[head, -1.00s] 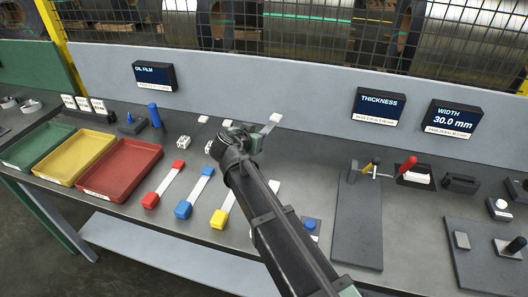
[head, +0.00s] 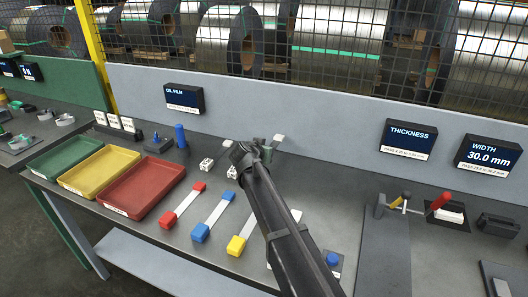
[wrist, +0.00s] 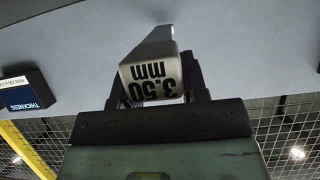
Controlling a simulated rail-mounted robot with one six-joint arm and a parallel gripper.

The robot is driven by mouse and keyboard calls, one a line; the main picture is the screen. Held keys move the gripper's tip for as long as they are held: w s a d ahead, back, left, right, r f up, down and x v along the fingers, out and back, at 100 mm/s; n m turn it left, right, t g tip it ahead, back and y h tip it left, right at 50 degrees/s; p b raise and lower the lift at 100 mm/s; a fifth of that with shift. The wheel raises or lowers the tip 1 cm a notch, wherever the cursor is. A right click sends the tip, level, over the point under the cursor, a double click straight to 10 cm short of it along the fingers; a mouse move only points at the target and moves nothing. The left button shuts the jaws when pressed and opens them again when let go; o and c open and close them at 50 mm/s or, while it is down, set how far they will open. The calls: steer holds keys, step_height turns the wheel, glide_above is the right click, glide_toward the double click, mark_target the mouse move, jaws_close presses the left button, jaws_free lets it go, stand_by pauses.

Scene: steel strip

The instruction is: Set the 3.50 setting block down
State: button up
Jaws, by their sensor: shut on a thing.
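My gripper (head: 268,149) is at the far end of my arm, over the back middle of the bench. In the wrist view its dark fingers are shut on the 3.50 setting block (wrist: 150,78), a pale block whose "3.50 mm" label reads upside down. A narrower grey part runs away from its labelled end. In the head view a small pale end of the block (head: 280,138) shows just past the gripper. The block looks held clear of the bench (head: 325,215). My arm hides the bench directly beneath.
Strips with red (head: 199,187), blue (head: 200,233) and yellow (head: 236,246) ends lie left of my arm. Small white blocks (head: 207,164) stand behind them. Green, yellow and red trays (head: 140,188) are farther left. The grey back panel (head: 300,120) rises behind. A lever fixture (head: 398,205) stands right.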

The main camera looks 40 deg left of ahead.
step_height(320, 180, down, 7)
steer(key=b, duration=0.6)
steer(key=shift+r, duration=0.15)
steer(key=o, duration=1.1)
steer(key=shift+c, duration=0.2)
steer(key=shift+s+r, duration=0.1)
steer(key=shift+r, duration=0.05)
steer(key=p+v, duration=0.5)
steer(key=v, duration=0.5)
steer(key=shift+s+d, duration=0.15)
steer(key=shift+s, duration=0.1)
